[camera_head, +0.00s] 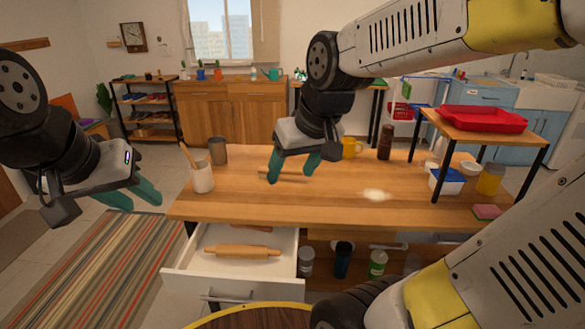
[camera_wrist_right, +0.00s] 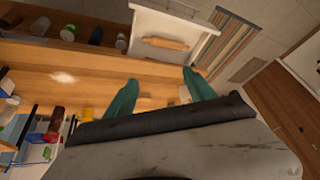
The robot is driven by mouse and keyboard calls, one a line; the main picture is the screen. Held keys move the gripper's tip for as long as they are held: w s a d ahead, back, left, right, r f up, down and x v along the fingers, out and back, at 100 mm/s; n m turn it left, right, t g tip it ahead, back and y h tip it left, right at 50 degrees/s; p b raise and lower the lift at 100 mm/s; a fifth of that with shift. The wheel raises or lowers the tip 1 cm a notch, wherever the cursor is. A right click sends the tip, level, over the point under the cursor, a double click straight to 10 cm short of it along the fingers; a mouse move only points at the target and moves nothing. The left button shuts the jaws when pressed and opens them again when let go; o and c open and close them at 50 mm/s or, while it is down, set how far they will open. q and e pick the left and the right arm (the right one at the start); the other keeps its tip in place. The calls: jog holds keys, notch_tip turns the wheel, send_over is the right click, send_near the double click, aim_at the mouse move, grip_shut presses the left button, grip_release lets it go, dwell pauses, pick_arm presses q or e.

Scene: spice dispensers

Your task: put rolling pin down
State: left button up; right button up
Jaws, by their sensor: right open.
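A light wooden rolling pin (camera_head: 242,251) lies in the open white drawer (camera_head: 198,270) under the table. In the right wrist view the rolling pin (camera_wrist_right: 165,43) lies in the drawer beyond my fingertips, touched by neither. My right gripper (camera_head: 291,173) is open above the wooden table, behind the drawer. Its teal fingers (camera_wrist_right: 160,84) are wide apart. A thin wooden piece (camera_head: 283,175) shows on the table behind these fingers, partly hidden. My left gripper (camera_head: 138,198) hangs left of the table, over the floor, with its fingers apart and nothing between them.
A utensil cup (camera_head: 202,177) and a dark cup (camera_head: 218,150) stand at the table's left. A yellow mug (camera_head: 351,148) and a brown bottle (camera_head: 385,142) stand at the back. A small raised shelf with a red tray (camera_head: 482,119) is at right. The table's front middle is clear.

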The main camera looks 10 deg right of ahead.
jog(key=s+d+r+m+t, duration=0.1)
jog(key=s+r+m, duration=0.1)
jog(key=s, duration=0.4)
pick_arm(q)
jog(key=shift+c, duration=0.3)
dwell(0.8)
